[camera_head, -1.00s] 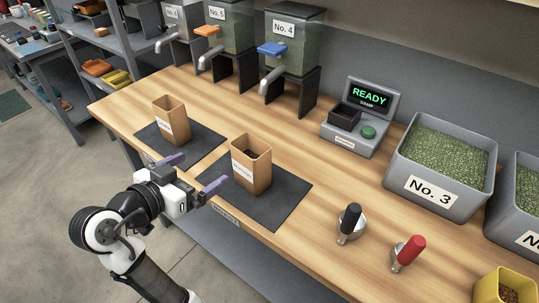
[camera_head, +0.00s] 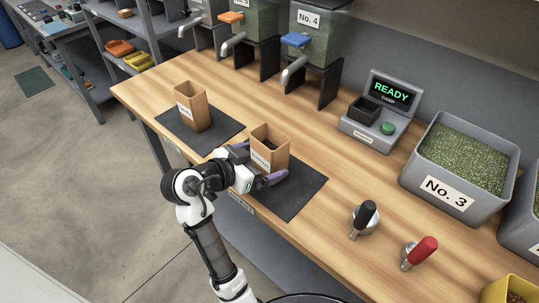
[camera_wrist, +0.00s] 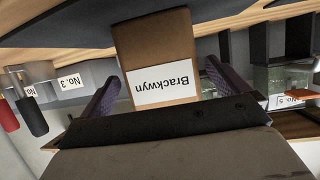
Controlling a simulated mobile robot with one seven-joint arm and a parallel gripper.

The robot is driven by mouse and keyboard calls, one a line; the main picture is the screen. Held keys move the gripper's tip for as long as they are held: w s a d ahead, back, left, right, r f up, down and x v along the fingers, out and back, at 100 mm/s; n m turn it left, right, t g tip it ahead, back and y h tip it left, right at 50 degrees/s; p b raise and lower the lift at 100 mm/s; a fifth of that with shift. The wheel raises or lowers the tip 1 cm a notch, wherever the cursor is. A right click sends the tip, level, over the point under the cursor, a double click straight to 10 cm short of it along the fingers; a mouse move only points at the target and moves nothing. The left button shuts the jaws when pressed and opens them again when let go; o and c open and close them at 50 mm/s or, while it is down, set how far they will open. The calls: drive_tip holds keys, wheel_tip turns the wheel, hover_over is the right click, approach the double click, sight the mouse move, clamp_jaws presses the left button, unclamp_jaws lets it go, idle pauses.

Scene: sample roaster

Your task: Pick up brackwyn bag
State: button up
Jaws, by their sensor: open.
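The brackwyn bag (camera_head: 271,139) is an open-topped brown paper bag standing upright on the right dark mat (camera_head: 300,191). In the wrist view the bag (camera_wrist: 155,45) appears upside down, and its white label reads "Brackwyn". My gripper (camera_head: 257,166) is open at the bag's near side. In the wrist view its two purple fingers (camera_wrist: 161,76) lie on either side of the bag, with gaps visible. I cannot tell how far the fingertips reach along its sides.
A second brown bag (camera_head: 190,106) stands on the left mat (camera_head: 220,127). Behind are dispensers, including No. 4 (camera_head: 318,42), and a scale reading READY (camera_head: 385,104). A No. 3 bin (camera_head: 445,190), a black-handled scoop (camera_head: 364,218) and a red-handled one (camera_head: 422,251) are to the right.

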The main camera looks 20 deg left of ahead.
sight(261, 159)
drive_tip(key=x, duration=0.3)
drive_tip(key=shift+w+p, duration=0.15)
drive_tip(key=shift+p, duration=0.2)
drive_tip(key=c, duration=1.1)
drive_tip(key=shift+r, duration=0.1)
